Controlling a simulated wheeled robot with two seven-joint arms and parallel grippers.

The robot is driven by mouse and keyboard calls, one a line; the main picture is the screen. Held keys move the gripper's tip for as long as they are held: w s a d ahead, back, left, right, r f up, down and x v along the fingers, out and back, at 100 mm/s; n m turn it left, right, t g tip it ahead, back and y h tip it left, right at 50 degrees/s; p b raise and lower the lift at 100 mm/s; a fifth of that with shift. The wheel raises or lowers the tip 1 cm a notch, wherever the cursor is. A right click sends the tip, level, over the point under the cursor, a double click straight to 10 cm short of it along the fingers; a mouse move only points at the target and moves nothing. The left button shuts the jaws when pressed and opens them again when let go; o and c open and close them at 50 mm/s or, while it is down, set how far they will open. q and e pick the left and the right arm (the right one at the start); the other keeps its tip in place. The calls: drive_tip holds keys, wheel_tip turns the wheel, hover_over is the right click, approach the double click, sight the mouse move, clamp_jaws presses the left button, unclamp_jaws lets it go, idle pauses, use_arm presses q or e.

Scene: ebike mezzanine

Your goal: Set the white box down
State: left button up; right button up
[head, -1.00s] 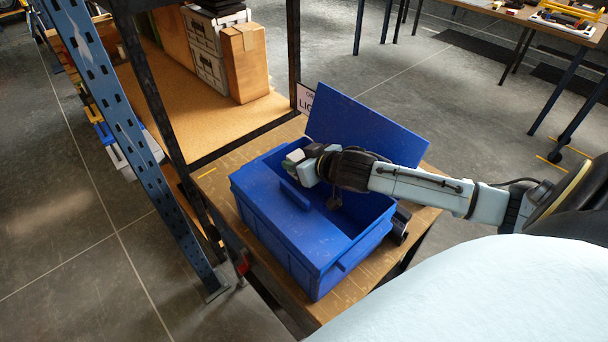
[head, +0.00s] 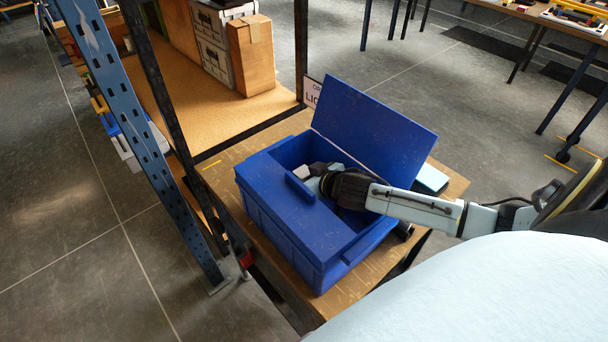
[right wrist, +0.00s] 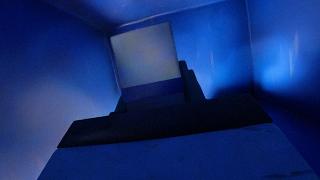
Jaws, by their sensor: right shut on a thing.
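The white box (right wrist: 145,55) is small and pale. It shows in the right wrist view just beyond the dark fingers of my right gripper (right wrist: 155,95), inside blue walls. In the head view a bit of the white box (head: 302,172) shows at the tip of my right gripper (head: 314,176). The gripper is shut on it and reaches down into the open blue bin (head: 290,250). The fingertips are mostly hidden in the head view. I cannot tell whether the white box touches the bin floor. My left gripper is not in view.
The bin's blue lid (head: 375,125) stands raised at its back right. The bin sits on a wooden table (head: 232,165). A blue rack post (head: 125,130) stands at left, with a shelf (head: 190,110) holding cartons (head: 250,55) behind.

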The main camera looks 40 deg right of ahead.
drive_tip(key=shift+s+f, duration=0.1)
drive_tip(key=shift+f, duration=0.3)
drive_tip(key=o, duration=1)
drive_tip(key=shift+f, duration=0.1)
drive_tip(key=shift+o, duration=0.2)
drive_tip(key=shift+s+a+f, duration=0.1)
drive_tip(key=r+v, duration=0.1)
drive_tip(key=v, duration=0.7)
drive_tip(key=shift+w+r+p, duration=0.15)
drive_tip(key=shift+w+p, duration=0.2)
drive_tip(key=shift+w, duration=0.05)
